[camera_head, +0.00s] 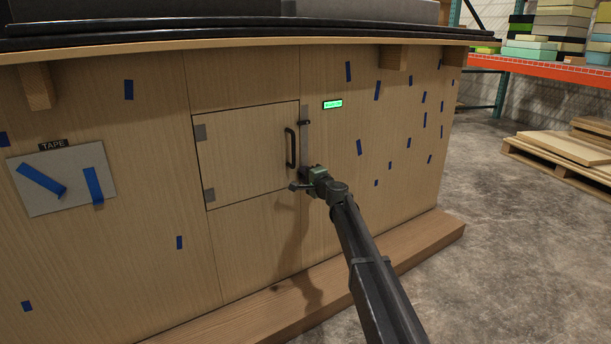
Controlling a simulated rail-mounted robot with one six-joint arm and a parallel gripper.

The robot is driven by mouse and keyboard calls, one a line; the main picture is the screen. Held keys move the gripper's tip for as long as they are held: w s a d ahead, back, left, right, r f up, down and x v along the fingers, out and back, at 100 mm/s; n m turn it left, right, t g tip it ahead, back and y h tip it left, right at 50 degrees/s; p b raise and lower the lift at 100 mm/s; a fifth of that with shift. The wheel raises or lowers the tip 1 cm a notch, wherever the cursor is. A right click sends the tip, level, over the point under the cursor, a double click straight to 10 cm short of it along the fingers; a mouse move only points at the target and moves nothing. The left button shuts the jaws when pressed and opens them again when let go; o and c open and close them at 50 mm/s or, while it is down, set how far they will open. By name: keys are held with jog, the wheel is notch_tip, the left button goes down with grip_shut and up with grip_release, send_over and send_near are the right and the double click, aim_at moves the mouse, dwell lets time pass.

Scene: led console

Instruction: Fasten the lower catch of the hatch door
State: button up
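The hatch door (240,160) is a light wood panel set in the console front. It looks closed, flush in its dark-edged opening. Hinge plates show on its left side, and a black pull handle (290,149) is near its right edge. The upper catch (303,123) is a small dark piece at the upper right edge. My gripper (299,185) is at the door's lower right edge, below the handle. The lower catch is not clearly visible; my gripper and wrist cover that area. I cannot tell whether the fingers are open or touching anything.
A lit green display (332,104) is right of the door. A grey plate (62,180) with blue tape is at left. A wooden step (400,243) runs along the console's base. Pallets (565,160) lie at far right, with bare concrete floor between.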

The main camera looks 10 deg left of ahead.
jog(key=shift+o, duration=1.4)
jog(key=v, duration=1.1)
